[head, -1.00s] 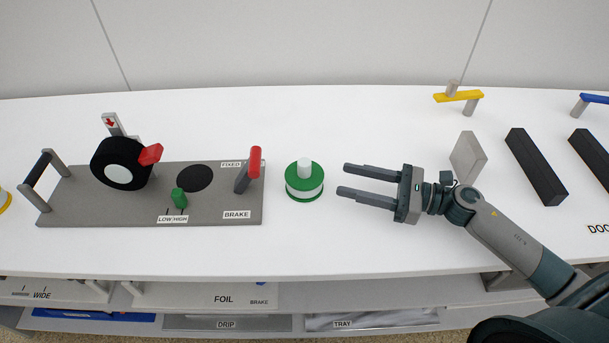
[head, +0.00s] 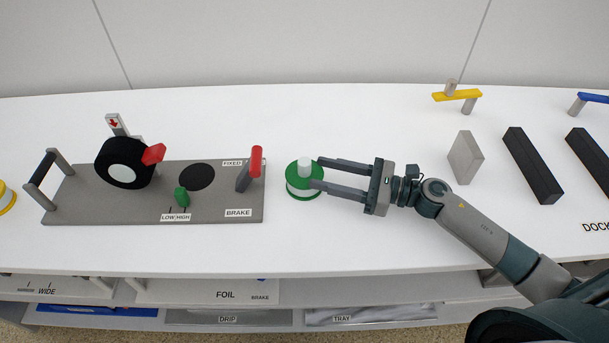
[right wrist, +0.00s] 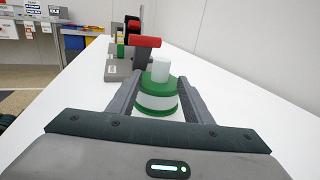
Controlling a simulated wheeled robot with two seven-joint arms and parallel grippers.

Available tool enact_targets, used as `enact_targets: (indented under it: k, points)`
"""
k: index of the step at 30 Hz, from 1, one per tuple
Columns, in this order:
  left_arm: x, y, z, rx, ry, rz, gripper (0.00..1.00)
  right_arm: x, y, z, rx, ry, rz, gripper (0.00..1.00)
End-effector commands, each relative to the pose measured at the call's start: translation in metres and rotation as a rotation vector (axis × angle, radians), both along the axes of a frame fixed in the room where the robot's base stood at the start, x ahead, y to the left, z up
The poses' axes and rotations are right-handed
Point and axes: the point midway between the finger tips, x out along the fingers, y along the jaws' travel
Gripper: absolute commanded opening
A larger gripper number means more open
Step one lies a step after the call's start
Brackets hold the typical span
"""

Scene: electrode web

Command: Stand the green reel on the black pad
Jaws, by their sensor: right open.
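The green reel (head: 303,189) stands upright on the white table, with a white band round its middle and a white knob on top. It also shows in the right wrist view (right wrist: 156,104). The black pad (head: 197,177) is a bare round disc on the grey board, left of the reel. My right gripper (head: 320,172) is open, its fingers pointing left with the tips at the reel's right side. In the right wrist view the reel lies between the fingertips. I cannot tell whether they touch it. My left gripper is not in view.
The grey board (head: 110,210) carries a black wheel (head: 124,163), a red-topped brake lever (head: 254,165) between pad and reel, a green knob (head: 182,197) and a grey handle (head: 41,180). Grey and black blocks (head: 533,165) stand at right. The table in front of the reel is clear.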

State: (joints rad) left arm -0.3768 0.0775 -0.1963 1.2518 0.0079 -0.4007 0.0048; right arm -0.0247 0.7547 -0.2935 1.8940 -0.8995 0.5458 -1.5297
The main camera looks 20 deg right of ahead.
Motion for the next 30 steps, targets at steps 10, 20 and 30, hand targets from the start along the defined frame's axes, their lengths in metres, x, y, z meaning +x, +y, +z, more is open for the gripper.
enact_targets:
  k: [10,20,30]
  points:
    - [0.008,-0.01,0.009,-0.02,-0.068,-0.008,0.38,0.018,0.027,0.001,-0.001,-0.001,0.0,0.46]
    - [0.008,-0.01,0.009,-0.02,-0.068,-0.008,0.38,0.018,0.027,0.0,-0.001,0.0,0.0,0.46]
    - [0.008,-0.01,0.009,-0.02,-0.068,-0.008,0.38,0.018,0.027,0.0,-0.001,0.0,0.0,0.01]
